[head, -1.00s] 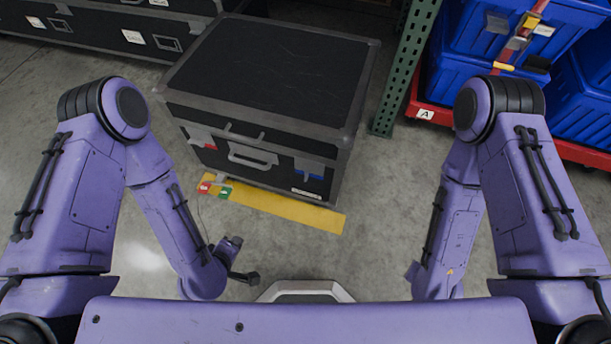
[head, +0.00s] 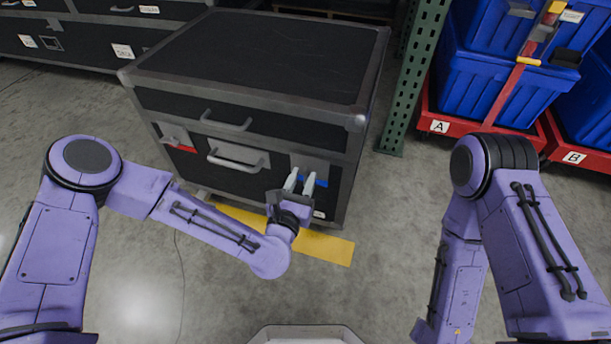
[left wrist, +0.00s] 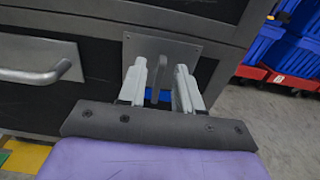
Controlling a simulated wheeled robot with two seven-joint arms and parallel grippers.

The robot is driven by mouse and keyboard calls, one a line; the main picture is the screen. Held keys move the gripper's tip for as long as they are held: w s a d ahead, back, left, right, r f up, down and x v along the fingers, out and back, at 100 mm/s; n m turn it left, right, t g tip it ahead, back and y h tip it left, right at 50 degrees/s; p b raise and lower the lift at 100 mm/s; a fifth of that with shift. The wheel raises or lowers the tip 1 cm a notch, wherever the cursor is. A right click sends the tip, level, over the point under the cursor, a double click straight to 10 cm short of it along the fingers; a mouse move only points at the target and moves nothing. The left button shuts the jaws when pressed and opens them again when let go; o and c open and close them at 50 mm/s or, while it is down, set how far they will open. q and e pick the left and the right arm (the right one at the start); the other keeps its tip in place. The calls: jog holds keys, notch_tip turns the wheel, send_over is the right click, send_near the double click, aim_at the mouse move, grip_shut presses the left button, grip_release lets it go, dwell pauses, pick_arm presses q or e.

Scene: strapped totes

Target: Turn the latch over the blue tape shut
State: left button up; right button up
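A black case with grey metal edges (head: 250,125) stands on the floor ahead of me. Blue tape (head: 316,182) is on its front at the right, under a grey latch plate (head: 310,164). In the left wrist view, the latch's upright lever (left wrist: 155,82) stands between my fingers, with blue tape (left wrist: 157,97) behind. My left gripper (head: 300,184) is open at this latch, one finger on each side of the lever; contact cannot be told. A second latch (head: 174,135) sits over red tape (head: 181,148) at the case's left. My right gripper is out of view.
A grey handle (head: 236,160) is on the case front between the latches. A yellow floor strip (head: 325,247) lies before the case. A green rack post (head: 412,75) and blue totes on red dollies (head: 480,125) stand at the right.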

aim_at(315, 168)
pick_arm(q)
jog(key=shift+x, duration=1.2)
grip_shut()
jog(key=shift+d+m, duration=0.15)
jog(key=shift+m, duration=0.15)
jog(key=m, duration=0.2)
jog(key=shift+s+d+m, duration=0.1)
jog(key=shift+d+m, duration=0.05)
jog(key=shift+m, duration=0.25)
jog(key=m, duration=0.1)
jog(key=m+p, duration=0.1)
jog(key=m, duration=0.3)
jog(key=shift+s+d+f+p, duration=0.1)
jog(key=shift+d+f+p, duration=0.1)
jog(key=shift+d+p, duration=0.1)
jog(key=m, duration=0.3)
jog(key=m+p, duration=0.1)
jog(key=m, duration=0.1)
jog(key=shift+d+f, duration=0.1)
jog(key=shift+f, duration=0.15)
jog(key=shift+f+m+p, duration=0.2)
jog(key=shift+m+p, duration=0.05)
jog(key=shift+m, duration=0.85)
jog(key=shift+f+m+p, duration=0.15)
jog(key=shift+m+p, duration=0.1)
jog(key=shift+m, duration=0.85)
